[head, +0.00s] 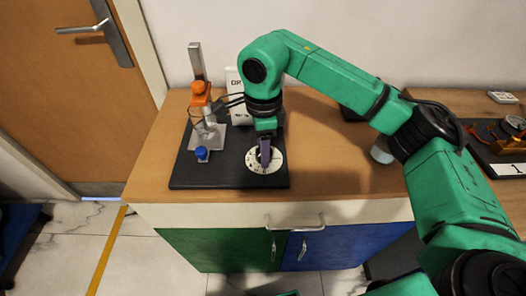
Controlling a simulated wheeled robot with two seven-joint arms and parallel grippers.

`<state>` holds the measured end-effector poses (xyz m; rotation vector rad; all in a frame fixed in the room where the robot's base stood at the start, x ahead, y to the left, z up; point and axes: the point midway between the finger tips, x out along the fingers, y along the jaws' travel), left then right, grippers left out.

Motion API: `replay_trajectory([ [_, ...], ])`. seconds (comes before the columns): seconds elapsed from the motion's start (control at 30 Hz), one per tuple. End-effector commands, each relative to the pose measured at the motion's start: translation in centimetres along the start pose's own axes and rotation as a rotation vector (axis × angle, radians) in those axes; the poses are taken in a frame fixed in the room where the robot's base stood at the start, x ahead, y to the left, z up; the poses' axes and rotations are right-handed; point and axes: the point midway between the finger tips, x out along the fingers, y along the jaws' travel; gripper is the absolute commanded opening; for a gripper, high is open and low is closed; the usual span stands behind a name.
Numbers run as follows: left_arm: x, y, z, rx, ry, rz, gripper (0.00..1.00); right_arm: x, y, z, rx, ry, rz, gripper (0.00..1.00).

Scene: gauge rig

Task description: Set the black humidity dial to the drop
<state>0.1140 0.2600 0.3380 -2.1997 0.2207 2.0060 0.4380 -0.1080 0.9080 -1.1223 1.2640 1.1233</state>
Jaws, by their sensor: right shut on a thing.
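The humidity dial (277,165) shows as a round white face with dark marks, near the front right corner of a black base plate (220,177). My right gripper (265,160) comes down on it from above. It is shut at the middle of the face, on the dial's knob, which its fingers mostly hide. The pointer's direction and the drop mark cannot be made out. My left gripper is not in view.
On the same plate stand a metal post with an orange clamp (199,92), a blue knob (202,153) and a white box (237,101) behind my gripper. A white round thing (381,152) is partly behind my right arm.

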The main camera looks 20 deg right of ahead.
Motion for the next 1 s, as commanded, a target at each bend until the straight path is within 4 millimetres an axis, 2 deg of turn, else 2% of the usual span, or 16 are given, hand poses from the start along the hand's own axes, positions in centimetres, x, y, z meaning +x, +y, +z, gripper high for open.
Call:
replay_trajectory([
  [0.4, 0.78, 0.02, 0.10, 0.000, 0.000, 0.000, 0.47, -0.32, -0.13, 0.02, -0.209, -0.004, -0.008, 0.00],
  [0.97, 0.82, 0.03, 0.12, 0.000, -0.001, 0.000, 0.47, -0.41, -0.15, 0.01, -0.239, -0.004, -0.010, 0.00],
  [1.0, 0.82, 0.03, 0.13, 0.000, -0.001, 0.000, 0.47, -0.42, -0.15, 0.01, -0.239, -0.004, -0.010, 0.64],
])
